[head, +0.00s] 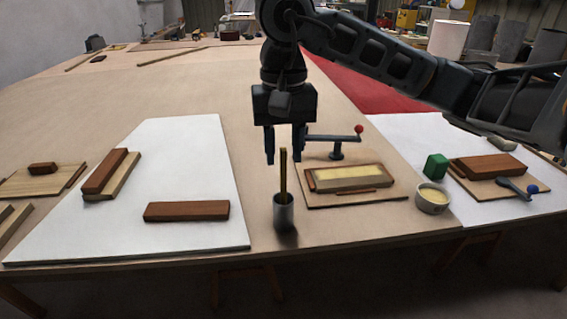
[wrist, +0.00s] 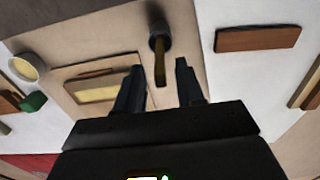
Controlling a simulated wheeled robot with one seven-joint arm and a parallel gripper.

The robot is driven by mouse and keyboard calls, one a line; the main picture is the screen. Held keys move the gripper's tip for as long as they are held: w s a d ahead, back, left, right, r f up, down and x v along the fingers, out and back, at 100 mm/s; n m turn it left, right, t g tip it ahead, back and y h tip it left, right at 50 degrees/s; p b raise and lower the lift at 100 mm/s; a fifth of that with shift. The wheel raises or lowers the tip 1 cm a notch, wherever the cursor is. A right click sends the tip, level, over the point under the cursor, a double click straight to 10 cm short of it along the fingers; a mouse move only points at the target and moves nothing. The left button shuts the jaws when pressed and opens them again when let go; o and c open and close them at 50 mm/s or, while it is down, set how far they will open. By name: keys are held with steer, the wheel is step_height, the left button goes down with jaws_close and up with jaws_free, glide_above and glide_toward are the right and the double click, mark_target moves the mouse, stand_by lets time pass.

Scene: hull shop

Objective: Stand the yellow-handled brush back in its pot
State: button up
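The yellow-handled brush (head: 283,180) stands upright, handle up, in a small grey metal pot (head: 284,218) near the table's front edge. Its lower end is hidden inside the pot. In the wrist view the handle (wrist: 160,68) rises from the pot (wrist: 158,38) toward my gripper (wrist: 160,72). My gripper (head: 285,160) is above the pot, fingers pointing down and open. The handle's top shows between the two fingertips, with a gap on each side in both views. The fingers hold nothing.
A white board (head: 180,235) with wooden blocks lies left of the pot. A wooden board (head: 392,196) with a framed yellow block lies to the right, a red-knobbed lever (head: 337,150) behind it. Farther right are a white bowl (head: 433,200) and a green block (head: 436,166).

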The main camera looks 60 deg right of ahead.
step_height(320, 180, up, 8)
stand_by(0.4)
